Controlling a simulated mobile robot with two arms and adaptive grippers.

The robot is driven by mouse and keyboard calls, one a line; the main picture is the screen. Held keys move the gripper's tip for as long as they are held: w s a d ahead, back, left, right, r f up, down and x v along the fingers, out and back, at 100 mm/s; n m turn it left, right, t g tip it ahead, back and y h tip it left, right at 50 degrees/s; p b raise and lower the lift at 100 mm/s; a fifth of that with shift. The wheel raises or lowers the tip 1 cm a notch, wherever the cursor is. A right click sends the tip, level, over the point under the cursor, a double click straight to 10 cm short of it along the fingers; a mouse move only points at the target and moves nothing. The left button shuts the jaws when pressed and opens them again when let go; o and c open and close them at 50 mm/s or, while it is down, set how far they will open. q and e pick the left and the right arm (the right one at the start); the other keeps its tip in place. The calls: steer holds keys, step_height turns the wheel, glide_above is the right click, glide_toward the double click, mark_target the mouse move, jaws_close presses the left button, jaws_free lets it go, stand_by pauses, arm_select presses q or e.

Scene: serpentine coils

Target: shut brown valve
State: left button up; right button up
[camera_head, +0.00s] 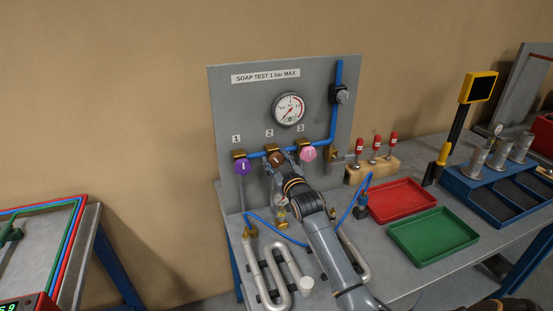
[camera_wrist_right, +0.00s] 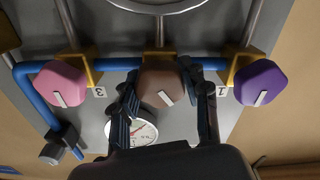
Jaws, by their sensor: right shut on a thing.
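The brown valve knob (camera_head: 276,158) is the middle one of three on the grey upright panel, under the label 2. My right gripper (camera_head: 284,164) reaches up to it from below and partly covers it. In the right wrist view the brown knob (camera_wrist_right: 164,82) sits between the two dark fingers of my right gripper (camera_wrist_right: 165,90), which is shut on it. A white mark on the knob's face slants slightly in that view. My left gripper is not in view.
A purple knob (camera_head: 243,167) and a pink knob (camera_head: 308,153) flank the brown one on the blue pipe. A round gauge (camera_head: 288,110) is above. On the bench are a serpentine coil (camera_head: 262,277), a red tray (camera_head: 402,200) and a green tray (camera_head: 433,236).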

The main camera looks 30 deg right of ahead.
steer(key=m+p, duration=0.1)
steer(key=m, duration=0.5)
steer(key=shift+m, duration=0.4)
stand_by(0.4)
steer(key=o, duration=1.2)
steer(key=shift+c, duration=0.2)
steer(key=shift+s+a+f, duration=0.1)
steer(key=shift+s+f, duration=0.05)
steer(key=shift+s, duration=0.25)
steer(key=v, duration=1.1)
